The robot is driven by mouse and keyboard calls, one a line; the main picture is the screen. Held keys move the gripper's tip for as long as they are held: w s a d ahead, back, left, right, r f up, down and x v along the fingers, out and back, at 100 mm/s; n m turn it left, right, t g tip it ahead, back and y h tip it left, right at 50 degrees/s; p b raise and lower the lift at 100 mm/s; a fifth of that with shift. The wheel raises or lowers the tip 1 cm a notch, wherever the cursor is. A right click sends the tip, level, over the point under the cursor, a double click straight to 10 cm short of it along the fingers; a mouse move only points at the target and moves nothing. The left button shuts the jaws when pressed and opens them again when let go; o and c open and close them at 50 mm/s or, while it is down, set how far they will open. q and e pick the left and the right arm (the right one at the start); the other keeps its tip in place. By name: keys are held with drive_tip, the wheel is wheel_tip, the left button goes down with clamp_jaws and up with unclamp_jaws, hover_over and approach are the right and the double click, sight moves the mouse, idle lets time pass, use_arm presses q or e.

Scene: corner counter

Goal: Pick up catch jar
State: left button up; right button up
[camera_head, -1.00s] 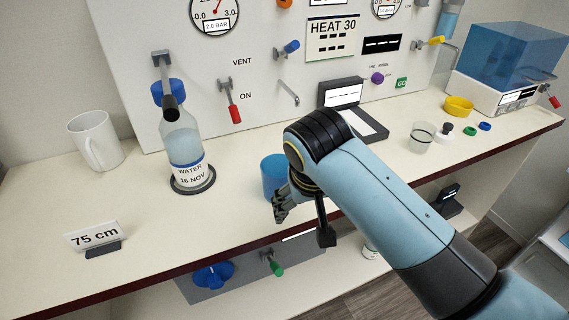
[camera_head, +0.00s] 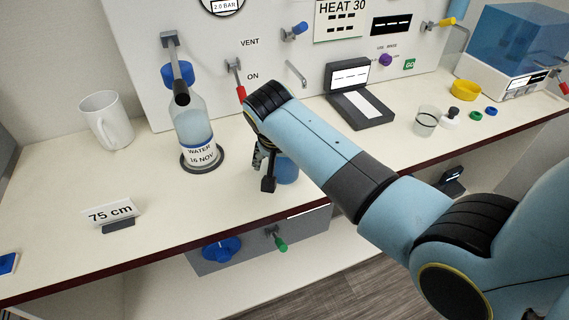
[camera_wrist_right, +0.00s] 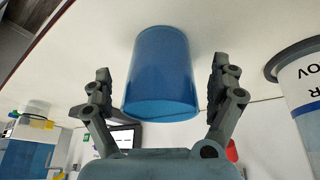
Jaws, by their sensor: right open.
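The catch jar, which I take to be the blue cup-shaped jar (camera_head: 287,170), stands on the counter, partly hidden by my right gripper in the head view. My right gripper (camera_head: 263,168) is open at its left side, low over the counter. In the right wrist view the jar (camera_wrist_right: 160,72) lies between the two spread fingers of my gripper (camera_wrist_right: 160,82), with a visible gap on each side. My left gripper is not in view.
A water bottle (camera_head: 192,132) stands on a dark ring just left of the right gripper. A white mug (camera_head: 106,121) and a 75 cm sign (camera_head: 110,214) are farther left. A clear cup (camera_head: 427,120) stands right. The counter's front edge is close.

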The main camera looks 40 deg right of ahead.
drive_tip(key=shift+x, duration=1.05)
drive_tip(key=shift+c, duration=0.2)
drive_tip(key=c, duration=1.2)
drive_tip(key=shift+r, duration=0.1)
